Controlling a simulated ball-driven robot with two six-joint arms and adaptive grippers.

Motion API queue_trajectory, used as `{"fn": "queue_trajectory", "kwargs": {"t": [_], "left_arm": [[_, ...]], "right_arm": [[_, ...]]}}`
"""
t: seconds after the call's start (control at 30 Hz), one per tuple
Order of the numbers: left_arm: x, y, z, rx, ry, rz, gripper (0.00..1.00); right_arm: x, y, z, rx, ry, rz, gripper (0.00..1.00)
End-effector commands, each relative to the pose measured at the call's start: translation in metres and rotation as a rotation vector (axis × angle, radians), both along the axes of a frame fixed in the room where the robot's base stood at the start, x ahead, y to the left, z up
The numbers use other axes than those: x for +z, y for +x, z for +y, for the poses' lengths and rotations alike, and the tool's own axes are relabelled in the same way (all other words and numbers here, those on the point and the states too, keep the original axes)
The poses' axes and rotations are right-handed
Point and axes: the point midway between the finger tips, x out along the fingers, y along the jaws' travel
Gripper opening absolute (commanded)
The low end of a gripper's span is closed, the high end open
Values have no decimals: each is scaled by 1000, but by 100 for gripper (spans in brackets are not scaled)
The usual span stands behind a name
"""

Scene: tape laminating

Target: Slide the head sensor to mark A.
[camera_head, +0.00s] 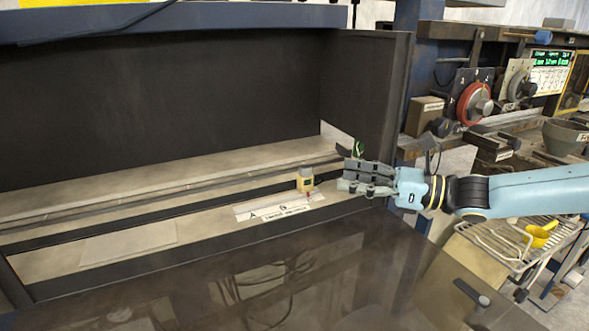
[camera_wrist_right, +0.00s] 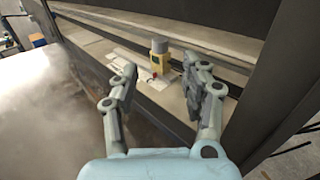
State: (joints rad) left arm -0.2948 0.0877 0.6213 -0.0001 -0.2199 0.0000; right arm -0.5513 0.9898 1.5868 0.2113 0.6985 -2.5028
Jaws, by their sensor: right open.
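The head sensor (camera_head: 305,179) is a small yellow block with a grey cylindrical top. It stands upright on the rail shelf, at the right end of the white label strip (camera_head: 272,207). Mark A (camera_head: 253,216) is printed on the left part of that strip, so the sensor is to its right. My right gripper (camera_head: 345,180) is just right of the sensor and apart from it. In the right wrist view the sensor (camera_wrist_right: 158,57) shows beyond the open, empty fingers (camera_wrist_right: 160,85). My left gripper is not in view.
A dark panel (camera_head: 368,90) closes the shelf's right end, close to my right gripper. A long rail (camera_head: 150,207) runs along the shelf. A flat pale plate (camera_head: 128,242) lies at the left. A glossy dark surface (camera_head: 230,290) is in front.

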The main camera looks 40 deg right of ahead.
Motion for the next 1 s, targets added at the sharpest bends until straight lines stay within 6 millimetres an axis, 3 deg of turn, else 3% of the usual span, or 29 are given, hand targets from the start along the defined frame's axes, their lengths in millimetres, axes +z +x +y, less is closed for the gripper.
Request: {"fn": "queue_trajectory", "kwargs": {"t": [0.03,0.17,0.4,0.6,0.93,1.0], "left_arm": [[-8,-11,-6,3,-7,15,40],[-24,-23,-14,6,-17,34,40],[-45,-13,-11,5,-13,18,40],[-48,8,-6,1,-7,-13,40],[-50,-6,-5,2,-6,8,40],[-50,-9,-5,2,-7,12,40]], "right_arm": [[-2,7,4,0,1,-5,46],[-4,31,16,0,1,-7,46],[-3,71,36,-1,0,-4,46],[-1,84,43,-1,0,-1,46],[0,87,45,-1,1,0,46],[0,86,45,-1,0,1,37]]}}
